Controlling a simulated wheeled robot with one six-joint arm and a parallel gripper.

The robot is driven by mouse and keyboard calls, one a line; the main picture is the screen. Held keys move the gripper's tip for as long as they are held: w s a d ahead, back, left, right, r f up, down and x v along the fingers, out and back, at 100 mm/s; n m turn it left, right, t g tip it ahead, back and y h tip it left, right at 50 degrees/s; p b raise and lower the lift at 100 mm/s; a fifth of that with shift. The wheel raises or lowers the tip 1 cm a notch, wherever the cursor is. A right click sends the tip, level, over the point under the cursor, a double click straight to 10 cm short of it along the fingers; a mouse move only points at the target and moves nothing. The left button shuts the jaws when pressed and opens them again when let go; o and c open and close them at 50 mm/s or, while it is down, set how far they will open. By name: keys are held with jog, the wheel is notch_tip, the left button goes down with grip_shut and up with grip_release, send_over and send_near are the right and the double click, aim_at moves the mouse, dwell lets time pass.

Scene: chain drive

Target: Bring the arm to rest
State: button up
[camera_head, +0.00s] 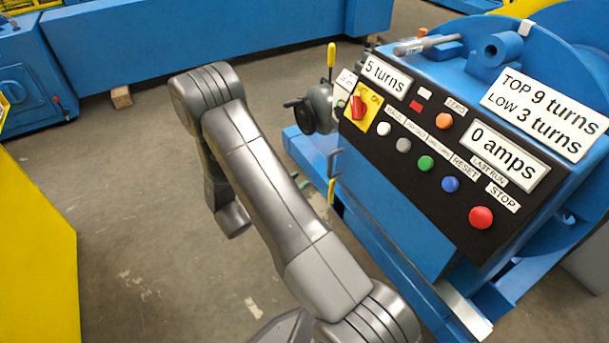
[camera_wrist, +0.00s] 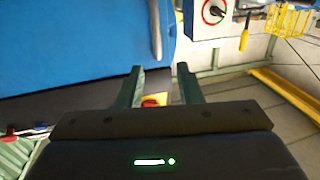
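My grey arm (camera_head: 275,205) reaches up from the bottom right in the head view, bends at the elbow, and its far part hangs down behind. The fingers cannot be made out in that view. In the wrist view my gripper (camera_wrist: 161,80) has two green fingers standing apart, with nothing seen held between them. A small red and yellow thing (camera_wrist: 155,100) shows between and beyond the fingers; I cannot tell how far away it is.
The blue machine's black control panel (camera_head: 395,148) stands to the right of my arm, with a red switch, several buttons, and displays reading "5 turns" and "0 amps". A yellow block (camera_head: 35,255) is at the left. Grey floor (camera_head: 130,200) lies clear between. A yellow basket (camera_wrist: 287,20) hangs at the wrist view's upper right.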

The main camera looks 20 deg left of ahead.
aim_at(330, 162)
dwell(0.4)
jog(key=b+x, duration=0.3)
jog(key=x, duration=1)
jog(key=shift+w+d+f, duration=0.1)
jog(key=shift+w+d, duration=0.1)
jog(key=shift+d, duration=0.15)
jog(key=shift+s+d, duration=0.45)
jog(key=shift+d, duration=0.1)
jog(key=shift+s, duration=0.1)
